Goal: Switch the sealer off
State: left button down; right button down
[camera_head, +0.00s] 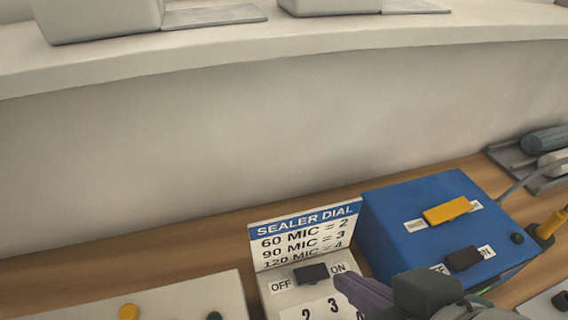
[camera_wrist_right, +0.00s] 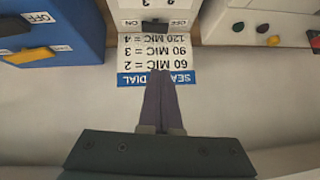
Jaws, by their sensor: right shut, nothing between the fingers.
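The sealer's pale control panel (camera_head: 270,300) stands at the bottom middle of the head view, with a "SEALER DIAL" sign (camera_head: 304,236) behind it. Its black switch (camera_head: 311,273) sits between the OFF and ON labels; I cannot tell which way it is set. The right wrist view shows the sign upside down (camera_wrist_right: 130,79) and the black switch (camera_wrist_right: 155,27) beyond the fingertips. My right gripper (camera_head: 341,281) is shut and empty. Its purple fingers point at the panel's ON side in the head view and overlap the sign in the right wrist view (camera_wrist_right: 161,74). My left gripper is out of view.
A blue box (camera_head: 400,220) with a yellow switch (camera_head: 447,210) and a black switch (camera_head: 463,259) stands close to the right. A pale panel with coloured knobs (camera_head: 180,300) lies to the left. A pale wall (camera_head: 200,150) rises behind the wooden counter (camera_head: 120,250).

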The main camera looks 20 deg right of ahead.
jog(key=b, duration=0.2)
send_over(305, 272)
jog(key=s, duration=0.3)
jog(key=f, duration=0.6)
jog(key=shift+w+d+f, duration=0.15)
jog(key=shift+d+f, duration=0.1)
jog(key=shift+d, duration=0.05)
jog(key=f, duration=0.3)
jog(key=shift+w+a+f+b, duration=0.2)
jog(key=shift+w+f+b, duration=0.05)
jog(key=shift+b, duration=0.15)
jog(key=shift+a+f, duration=0.1)
jog(key=shift+f, duration=0.4)
jog(key=shift+a+f+b, duration=0.1)
jog(key=shift+f+b, duration=0.25)
jog(key=shift+b, duration=0.05)
jog(key=shift+d, duration=0.2)
